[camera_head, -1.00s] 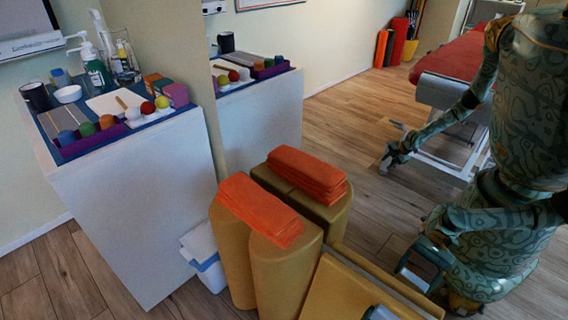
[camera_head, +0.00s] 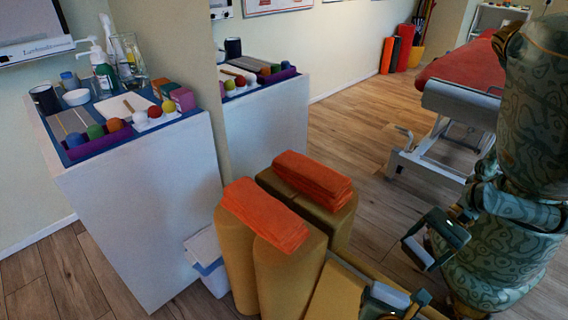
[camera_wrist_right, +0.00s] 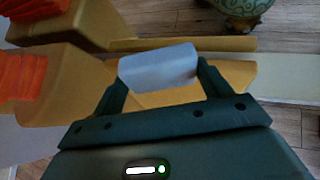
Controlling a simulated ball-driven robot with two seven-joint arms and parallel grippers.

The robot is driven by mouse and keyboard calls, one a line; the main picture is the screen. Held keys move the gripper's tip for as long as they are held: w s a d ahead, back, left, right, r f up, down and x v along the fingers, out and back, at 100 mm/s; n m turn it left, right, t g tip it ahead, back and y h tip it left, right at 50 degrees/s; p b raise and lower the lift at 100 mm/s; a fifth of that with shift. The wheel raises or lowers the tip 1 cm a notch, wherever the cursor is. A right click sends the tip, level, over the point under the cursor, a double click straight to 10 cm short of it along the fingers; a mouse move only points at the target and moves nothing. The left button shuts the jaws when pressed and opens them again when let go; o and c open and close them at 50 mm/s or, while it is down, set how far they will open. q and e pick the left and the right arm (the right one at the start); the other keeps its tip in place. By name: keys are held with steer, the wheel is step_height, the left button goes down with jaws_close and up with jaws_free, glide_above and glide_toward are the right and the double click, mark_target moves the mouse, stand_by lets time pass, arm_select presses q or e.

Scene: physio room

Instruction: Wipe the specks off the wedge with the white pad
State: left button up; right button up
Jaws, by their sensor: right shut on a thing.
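My right gripper (camera_head: 388,302) is at the bottom edge of the head view, over the right part of the yellow wedge (camera_head: 334,298). It is shut on the white pad (camera_wrist_right: 158,67), which lies across between its two fingers in the right wrist view. The wedge (camera_wrist_right: 185,96) shows under and beside the pad there. I cannot tell whether the pad touches it. I make out no specks; much of the wedge is cut off or covered. My left gripper is not in view.
Yellow bolsters (camera_head: 290,275) with folded orange towels (camera_head: 265,214) stand left of the wedge. A white cabinet (camera_head: 140,210) bears bottles, balls and boxes. A white-and-blue bin (camera_head: 207,262) stands beside it. A large mirror repeats these and shows my body at the right.

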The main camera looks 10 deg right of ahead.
steer(key=w+a+r+n+y, duration=0.3)
steer(key=r, duration=0.9)
steer(key=w+a+r+n+y, duration=0.2)
steer(key=r+n, duration=0.2)
steer(key=r, duration=0.8)
arm_select(q)
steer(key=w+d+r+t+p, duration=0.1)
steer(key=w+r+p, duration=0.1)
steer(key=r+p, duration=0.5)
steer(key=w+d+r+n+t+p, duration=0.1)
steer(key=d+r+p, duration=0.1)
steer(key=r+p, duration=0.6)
steer(key=p, duration=0.4)
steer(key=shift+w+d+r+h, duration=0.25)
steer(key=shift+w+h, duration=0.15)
arm_select(e)
steer(key=s+r, duration=0.2)
steer(key=r, duration=1.1)
steer(key=s+r+t, duration=0.1)
steer(key=s+r, duration=0.1)
steer(key=r, duration=1.2)
steer(key=shift+s+r, duration=0.2)
steer(key=shift+r, duration=0.05)
steer(key=shift+a, duration=0.1)
